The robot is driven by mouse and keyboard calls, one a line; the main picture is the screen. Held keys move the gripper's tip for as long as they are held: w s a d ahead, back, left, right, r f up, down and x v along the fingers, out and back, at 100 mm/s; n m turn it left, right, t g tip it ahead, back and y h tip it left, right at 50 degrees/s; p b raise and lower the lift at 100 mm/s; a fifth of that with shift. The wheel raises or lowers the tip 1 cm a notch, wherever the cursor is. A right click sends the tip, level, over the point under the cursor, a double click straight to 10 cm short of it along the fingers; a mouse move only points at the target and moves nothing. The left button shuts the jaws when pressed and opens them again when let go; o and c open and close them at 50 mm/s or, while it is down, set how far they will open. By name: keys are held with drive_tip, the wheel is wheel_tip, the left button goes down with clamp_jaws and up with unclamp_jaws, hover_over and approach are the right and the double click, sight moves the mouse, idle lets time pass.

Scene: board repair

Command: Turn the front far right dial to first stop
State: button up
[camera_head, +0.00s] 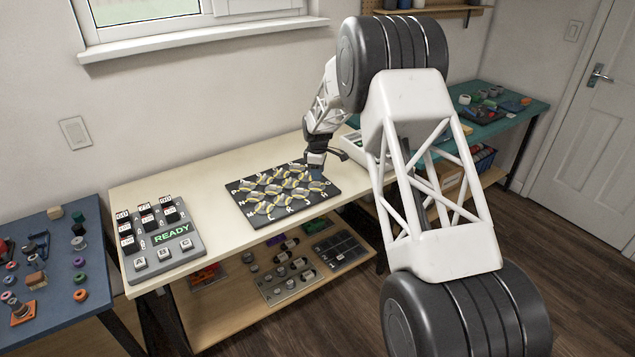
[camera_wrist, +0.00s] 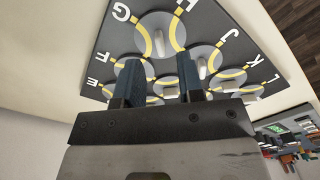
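The dial board (camera_head: 247,212) is a dark panel on the cream bench, with several round grey dials joined by yellow lines and white letters at its edges. My gripper (camera_head: 316,168) is low over its far right part. The wrist view shows my gripper (camera_wrist: 159,70) with two dark fingers apart, and a pale dial knob (camera_wrist: 169,92) lies in the gap between them. Another dial (camera_wrist: 155,36) is near letter G, and one (camera_wrist: 203,62) is near J. Fingers and palm hide part of the dials there. I cannot tell which dial is the front far right one.
A grey button panel (camera_head: 165,247) with a READY display stands left on the same bench. A light case (camera_head: 355,147) is behind my gripper to the right. The shelf below holds other panels (camera_head: 285,285). Bare bench top (camera_head: 215,195) lies between the two boards.

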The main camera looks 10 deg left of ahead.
sight(317, 185)
drive_tip(key=shift+f, duration=2.3)
drive_tip(key=shift+c, duration=0.4)
clamp_jaws()
